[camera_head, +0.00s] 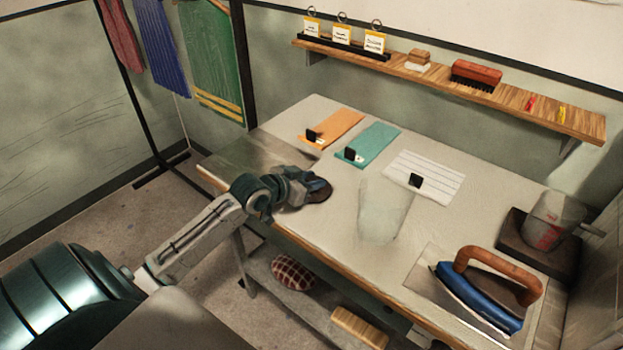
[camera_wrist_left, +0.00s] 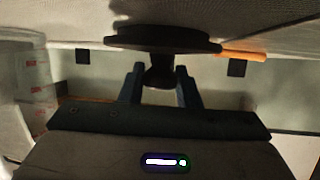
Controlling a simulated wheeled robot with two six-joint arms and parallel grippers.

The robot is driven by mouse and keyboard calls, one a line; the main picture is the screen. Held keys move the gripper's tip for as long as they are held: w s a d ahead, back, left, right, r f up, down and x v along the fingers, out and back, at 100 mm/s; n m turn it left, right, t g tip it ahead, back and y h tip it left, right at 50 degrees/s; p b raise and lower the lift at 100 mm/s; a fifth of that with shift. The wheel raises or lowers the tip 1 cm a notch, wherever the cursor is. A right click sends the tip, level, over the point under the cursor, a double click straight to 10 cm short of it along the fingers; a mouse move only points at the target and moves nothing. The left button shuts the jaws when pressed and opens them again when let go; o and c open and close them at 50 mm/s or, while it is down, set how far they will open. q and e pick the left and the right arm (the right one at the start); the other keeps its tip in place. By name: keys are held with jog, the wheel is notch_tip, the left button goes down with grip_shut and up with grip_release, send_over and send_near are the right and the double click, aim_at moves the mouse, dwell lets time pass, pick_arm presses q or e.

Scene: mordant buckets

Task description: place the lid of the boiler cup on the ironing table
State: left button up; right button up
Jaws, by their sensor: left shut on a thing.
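The dark round lid (camera_head: 321,191) is in my left gripper (camera_head: 306,188), over the left part of the ironing table (camera_head: 300,240). In the left wrist view the lid (camera_wrist_left: 165,40) shows as a flat disc with a knob, and the two fingers (camera_wrist_left: 160,76) are closed around the knob. The lid is at or just above the tabletop; I cannot tell whether it touches. The clear boiler cup (camera_head: 553,222) with red markings stands uncovered on a dark base (camera_head: 515,240) at the table's right end. My right gripper is not in view.
Orange (camera_head: 335,124), teal (camera_head: 370,142) and white striped (camera_head: 428,172) cloths lie along the back. A pale translucent patch (camera_head: 383,213) is mid-table. A blue iron (camera_head: 480,295) rests on a plate at front right. A wall shelf (camera_head: 520,103) runs behind.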

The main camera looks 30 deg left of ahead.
aim_at(308, 181)
pick_arm(q)
jog(key=shift+a+f, duration=0.1)
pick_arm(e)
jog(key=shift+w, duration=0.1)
pick_arm(q)
jog(key=o, duration=1)
jog(key=shift+c, duration=0.2)
jog(key=shift+r, duration=0.2)
jog(key=shift+s, duration=0.25)
jog(key=v, duration=0.5)
jog(key=shift+s+a+r, duration=0.1)
jog(key=shift+s, duration=0.2)
jog(key=p+v, duration=0.3)
jog(key=v, duration=0.1)
jog(key=shift+r, duration=0.2)
jog(key=shift+p+v, duration=0.75)
jog(key=shift+v, duration=0.05)
jog(key=shift+s+f, duration=0.15)
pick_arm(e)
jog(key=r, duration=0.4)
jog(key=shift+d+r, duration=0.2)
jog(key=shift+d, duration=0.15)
